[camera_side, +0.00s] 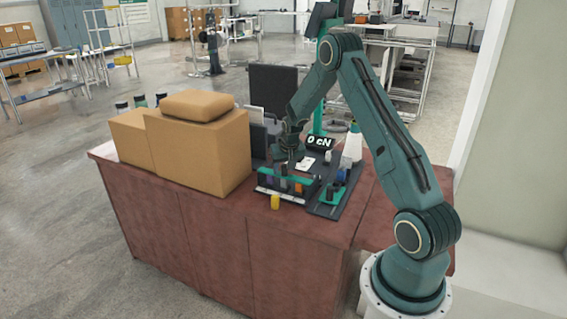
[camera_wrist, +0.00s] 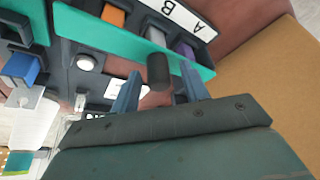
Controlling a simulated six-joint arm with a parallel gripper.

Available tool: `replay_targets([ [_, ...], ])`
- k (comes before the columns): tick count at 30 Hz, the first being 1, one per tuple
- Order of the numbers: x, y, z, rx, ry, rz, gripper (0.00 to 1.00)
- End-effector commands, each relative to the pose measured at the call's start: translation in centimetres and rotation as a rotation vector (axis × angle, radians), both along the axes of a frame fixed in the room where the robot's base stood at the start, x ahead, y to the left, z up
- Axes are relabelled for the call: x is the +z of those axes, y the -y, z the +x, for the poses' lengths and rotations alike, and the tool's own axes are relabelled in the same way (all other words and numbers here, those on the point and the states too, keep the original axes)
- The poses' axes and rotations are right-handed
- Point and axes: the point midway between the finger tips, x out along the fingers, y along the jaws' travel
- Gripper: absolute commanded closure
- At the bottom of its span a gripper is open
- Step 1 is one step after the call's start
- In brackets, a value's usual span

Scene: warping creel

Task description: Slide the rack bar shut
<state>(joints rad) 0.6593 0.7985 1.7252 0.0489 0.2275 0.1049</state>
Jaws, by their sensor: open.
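The rack with its teal bar (camera_wrist: 110,38) crosses the upper part of the wrist view. A dark cylindrical knob (camera_wrist: 158,72) stands out near the bar. My gripper (camera_wrist: 160,80) is open, with one blue-grey finger on each side of the knob. I cannot tell whether either finger touches it. Behind the bar are an orange block (camera_wrist: 113,15), a grey piece (camera_wrist: 155,36) and a purple piece (camera_wrist: 184,49). In the side view my gripper (camera_side: 292,160) hangs just above the teal-edged rack (camera_side: 268,182), and its fingertips are hard to make out.
Brown boxes (camera_side: 200,150) stand close on the left of the rack. A display reading 0 cN (camera_side: 320,142) and a white cone (camera_side: 352,145) stand behind it. A blue block (camera_wrist: 20,68) lies left in the wrist view.

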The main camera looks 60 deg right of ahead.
Motion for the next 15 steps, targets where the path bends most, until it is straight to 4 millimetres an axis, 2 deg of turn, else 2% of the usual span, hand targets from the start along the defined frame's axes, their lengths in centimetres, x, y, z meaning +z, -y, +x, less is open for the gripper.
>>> replay_targets([
  [8, 1.2, -0.3, -0.3, 0.000, 0.001, -0.001, 0.55],
  [15, 3.7, -1.0, -1.0, 0.000, 0.001, -0.001, 0.55],
])
